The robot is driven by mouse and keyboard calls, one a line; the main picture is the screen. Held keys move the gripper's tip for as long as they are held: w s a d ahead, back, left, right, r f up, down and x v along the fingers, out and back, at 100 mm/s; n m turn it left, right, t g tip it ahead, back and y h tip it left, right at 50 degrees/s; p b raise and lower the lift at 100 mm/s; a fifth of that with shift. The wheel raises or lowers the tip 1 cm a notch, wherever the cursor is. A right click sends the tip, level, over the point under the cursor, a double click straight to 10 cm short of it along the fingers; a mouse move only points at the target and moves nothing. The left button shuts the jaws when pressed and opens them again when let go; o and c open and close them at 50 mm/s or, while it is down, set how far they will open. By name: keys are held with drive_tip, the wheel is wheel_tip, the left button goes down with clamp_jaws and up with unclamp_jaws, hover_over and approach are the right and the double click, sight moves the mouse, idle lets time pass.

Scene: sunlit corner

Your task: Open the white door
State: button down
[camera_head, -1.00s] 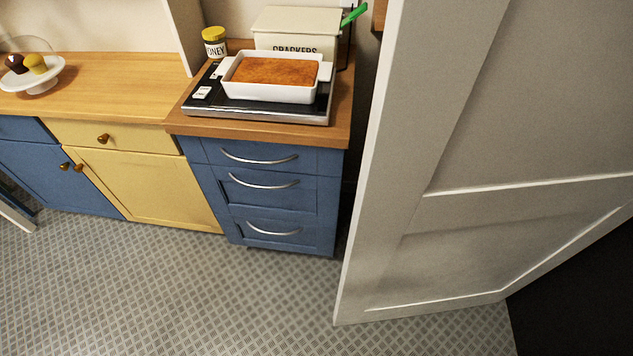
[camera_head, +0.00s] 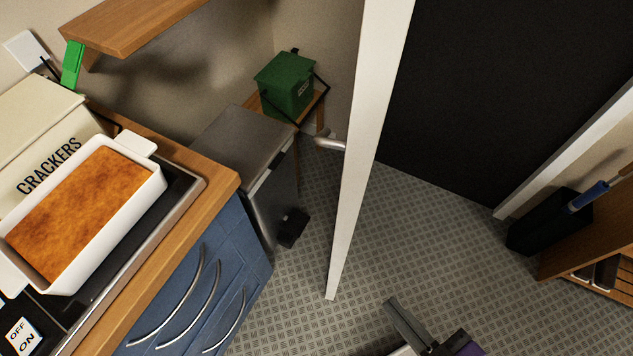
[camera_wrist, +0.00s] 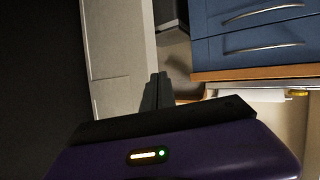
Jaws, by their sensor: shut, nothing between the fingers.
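The white door (camera_head: 372,120) stands ajar and shows nearly edge-on in the head view, with a dark opening to its right. Its metal lever handle (camera_head: 330,142) sticks out on the left side of the door edge. In the wrist view the pale door panel (camera_wrist: 118,55) rises upper left of the fingers; no handle is visible there. My gripper (camera_head: 391,302) is low at the bottom of the head view, right of the door's lower corner. In the wrist view its dark fingers (camera_wrist: 157,78) are together and empty. I cannot tell whether they touch the door.
The blue drawer unit (camera_head: 240,245) with a cake dish (camera_head: 155,185) on top is at left. A metal bin (camera_head: 262,180) and green box (camera_head: 287,85) stand behind the door. A wooden rack (camera_head: 600,235) is at right. The patterned floor between is clear.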

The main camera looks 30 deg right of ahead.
drive_tip(key=w+a+f+n+g+h+b, duration=0.2)
drive_tip(key=w+f+n, duration=0.2)
drive_tip(key=w+f, duration=0.45)
drive_tip(key=w+a+f+n+g+h+b, duration=0.1)
drive_tip(key=w+a+f+n+b, duration=0.15)
drive_tip(key=w+f, duration=0.6)
drive_tip(key=w+r+n+h+b, duration=0.2)
drive_tip(key=w+r+h, duration=0.1)
drive_tip(key=w+h, duration=0.35)
drive_tip(key=w+a+r+m+h+b, duration=0.1)
drive_tip(key=a+r+m+h, duration=0.15)
drive_tip(key=r, duration=0.25)
drive_tip(key=w+a+r+m+h, duration=0.1)
drive_tip(key=r+h, duration=0.3)
drive_tip(key=r, duration=0.1)
drive_tip(key=w+d+p, duration=0.1)
drive_tip(key=w+d, duration=0.1)
drive_tip(key=d, duration=0.9)
drive_tip(key=shift+w+d+r, duration=0.15)
drive_tip(key=shift+w+r, duration=0.05)
drive_tip(key=shift+w, duration=0.1)
